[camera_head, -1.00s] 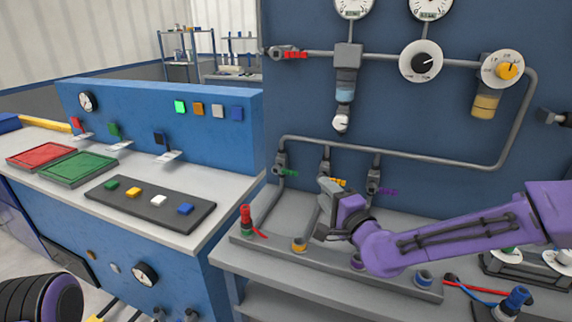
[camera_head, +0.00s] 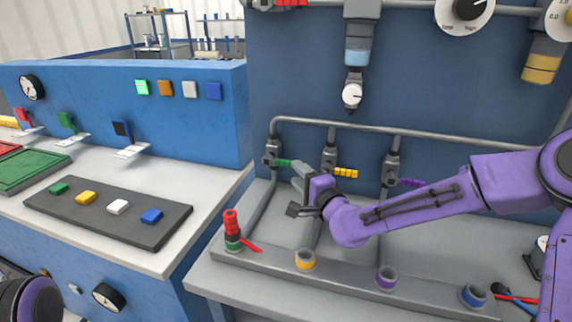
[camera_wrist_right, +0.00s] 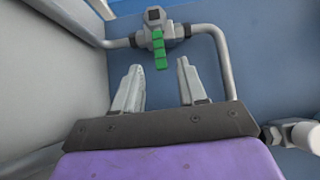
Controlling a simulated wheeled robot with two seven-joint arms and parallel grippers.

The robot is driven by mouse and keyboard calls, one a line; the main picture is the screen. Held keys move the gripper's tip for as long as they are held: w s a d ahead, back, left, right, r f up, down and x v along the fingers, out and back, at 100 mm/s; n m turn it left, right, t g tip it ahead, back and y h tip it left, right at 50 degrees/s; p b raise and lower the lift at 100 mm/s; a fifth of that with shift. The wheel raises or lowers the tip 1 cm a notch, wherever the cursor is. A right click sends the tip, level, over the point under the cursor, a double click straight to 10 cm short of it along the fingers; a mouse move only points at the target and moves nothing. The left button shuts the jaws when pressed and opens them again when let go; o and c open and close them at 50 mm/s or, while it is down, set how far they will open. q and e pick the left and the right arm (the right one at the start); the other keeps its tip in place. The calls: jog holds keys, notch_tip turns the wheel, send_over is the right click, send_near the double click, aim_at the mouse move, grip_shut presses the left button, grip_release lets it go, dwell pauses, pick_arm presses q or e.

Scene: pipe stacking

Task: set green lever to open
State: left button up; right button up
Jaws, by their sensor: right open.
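The green lever (camera_head: 284,162) sits on a grey valve on the pipework at the back panel. It points right in the head view. In the right wrist view the green lever (camera_wrist_right: 160,52) hangs from the valve body, just beyond the fingertips and between their lines. My right gripper (camera_head: 297,182) is just in front of and below the lever, apart from it. The right wrist view shows this gripper (camera_wrist_right: 158,68) open, with nothing between its fingers. My left gripper is not in view; only part of my left arm shows at the lower left.
A yellow lever (camera_head: 346,172) and a purple lever (camera_head: 411,183) are on valves to the right. A red pipe piece (camera_head: 231,222) stands upright in the left socket of the grey rail (camera_head: 340,277). Vertical pipes flank the green lever's valve.

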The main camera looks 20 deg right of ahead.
aim_at(287, 161)
jog(key=w, duration=0.2)
jog(key=w+a, duration=0.1)
jog(key=w, duration=0.3)
jog(key=shift+w+a, duration=0.25)
jog(key=shift+w, duration=0.15)
jog(key=shift+c, duration=0.3)
jog(key=shift+p, duration=0.35)
grip_shut()
